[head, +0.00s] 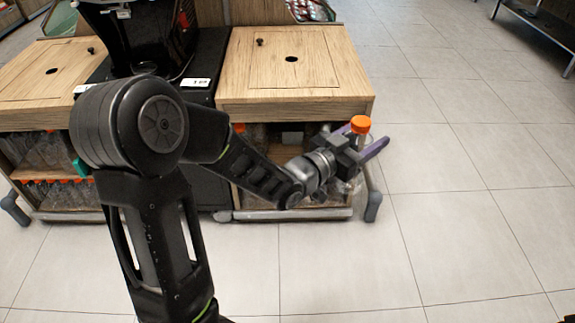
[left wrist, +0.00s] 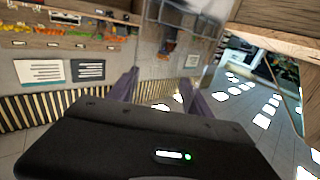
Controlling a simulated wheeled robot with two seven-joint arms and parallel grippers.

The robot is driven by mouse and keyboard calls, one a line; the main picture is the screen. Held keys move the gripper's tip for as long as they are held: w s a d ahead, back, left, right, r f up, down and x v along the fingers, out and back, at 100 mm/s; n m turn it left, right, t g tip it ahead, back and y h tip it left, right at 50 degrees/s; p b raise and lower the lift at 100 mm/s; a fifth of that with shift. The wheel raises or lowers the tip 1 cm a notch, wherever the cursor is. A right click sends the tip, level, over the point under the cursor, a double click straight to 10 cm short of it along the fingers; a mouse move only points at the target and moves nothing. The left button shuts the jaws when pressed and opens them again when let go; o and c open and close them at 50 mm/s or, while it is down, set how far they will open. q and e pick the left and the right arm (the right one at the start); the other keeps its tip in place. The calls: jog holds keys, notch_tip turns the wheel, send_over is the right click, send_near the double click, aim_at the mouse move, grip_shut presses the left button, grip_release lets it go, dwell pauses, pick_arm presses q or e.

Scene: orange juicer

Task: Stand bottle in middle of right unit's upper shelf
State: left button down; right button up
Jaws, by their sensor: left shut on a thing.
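The bottle (head: 360,124) is clear with an orange cap. It is upright at the front right corner of the right unit (head: 295,97), its cap near the height of the wooden top's lower edge. My left gripper (head: 360,145), with purple fingers, is shut on the bottle. In the left wrist view, the bottle's clear body (left wrist: 180,45) shows blurred between and above the two fingers (left wrist: 157,82). The right unit's open shelves lie below its wooden top, and my left arm hides much of them. My right gripper is not in view.
The black juicer (head: 150,35) stands between the right unit and the left unit (head: 50,70). Several orange-capped bottles (head: 60,190) stand on the left unit's shelves. Clear tiled floor (head: 460,200) lies to the right and in front. A metal rack (head: 540,25) stands far right.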

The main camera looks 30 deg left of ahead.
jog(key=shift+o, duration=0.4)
